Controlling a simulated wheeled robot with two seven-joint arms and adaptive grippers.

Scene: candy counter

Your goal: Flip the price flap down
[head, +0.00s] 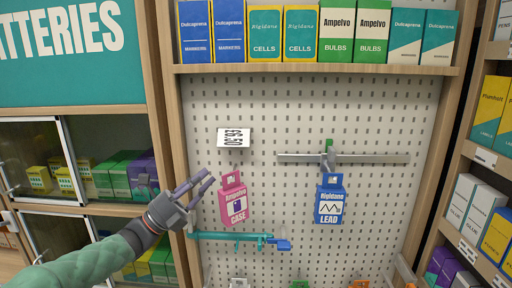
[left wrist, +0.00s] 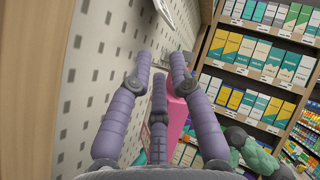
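The white price flap (head: 234,138) sticks out from the pegboard above the pink Ampelvo case pack (head: 233,202). It looks raised, and its dark price print appears turned round. A white edge, probably the flap (left wrist: 166,13), shows at the top of the left wrist view. My left gripper (head: 208,178) is below and left of the flap, close to the pink pack, and apart from the flap. Its purple fingers (left wrist: 160,66) are spread and hold nothing. The pink pack (left wrist: 178,117) shows behind the fingers in the left wrist view. My right gripper is out of view.
A teal hook bar (head: 230,236) runs below the gripper. A blue Rigidane lead pack (head: 329,204) hangs at right under a grey rail (head: 375,158). A wooden shelf (head: 310,70) with boxes is above. The pegboard around the flap is clear.

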